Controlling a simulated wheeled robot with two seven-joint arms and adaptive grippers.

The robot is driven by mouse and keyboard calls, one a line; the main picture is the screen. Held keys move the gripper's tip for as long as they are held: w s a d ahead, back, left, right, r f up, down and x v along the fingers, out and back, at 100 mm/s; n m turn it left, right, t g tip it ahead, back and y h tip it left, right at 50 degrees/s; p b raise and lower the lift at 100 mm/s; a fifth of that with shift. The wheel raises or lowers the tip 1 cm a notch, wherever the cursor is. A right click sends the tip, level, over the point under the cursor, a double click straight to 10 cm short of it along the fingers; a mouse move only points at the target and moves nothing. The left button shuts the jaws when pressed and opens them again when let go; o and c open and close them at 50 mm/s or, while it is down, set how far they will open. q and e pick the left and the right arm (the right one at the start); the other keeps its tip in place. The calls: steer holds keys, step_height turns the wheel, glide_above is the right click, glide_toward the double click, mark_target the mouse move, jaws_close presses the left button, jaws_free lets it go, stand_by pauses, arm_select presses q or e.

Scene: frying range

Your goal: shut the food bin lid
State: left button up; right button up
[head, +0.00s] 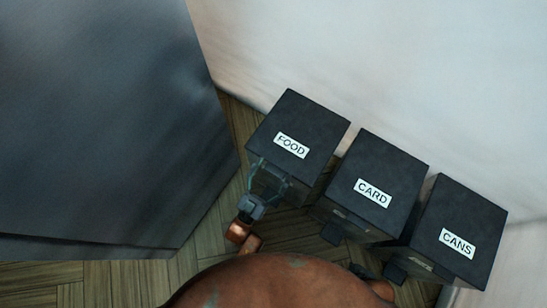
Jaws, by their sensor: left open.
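The food bin (310,122) is a dark box with a white FOOD label on its lid. It is the leftmost of three bins in a row. Its lid looks flat and down, like the lids beside it. My left gripper (270,176) is open and empty at the near edge of the food bin, its fingers overlapping the lid's front edge in the picture. I cannot tell whether they touch it. The gripper hides part of the bin's front. My right gripper is not in view.
The card bin (382,165) and the cans bin (470,218) stand to the right, lids down, with dark pedals at their fronts. A pale wall (400,60) is behind. A large dark grey unit (100,110) is on the left. Wooden floor (205,235) lies between.

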arm_select(q)
steer(key=v, duration=1.2)
stand_by(0.3)
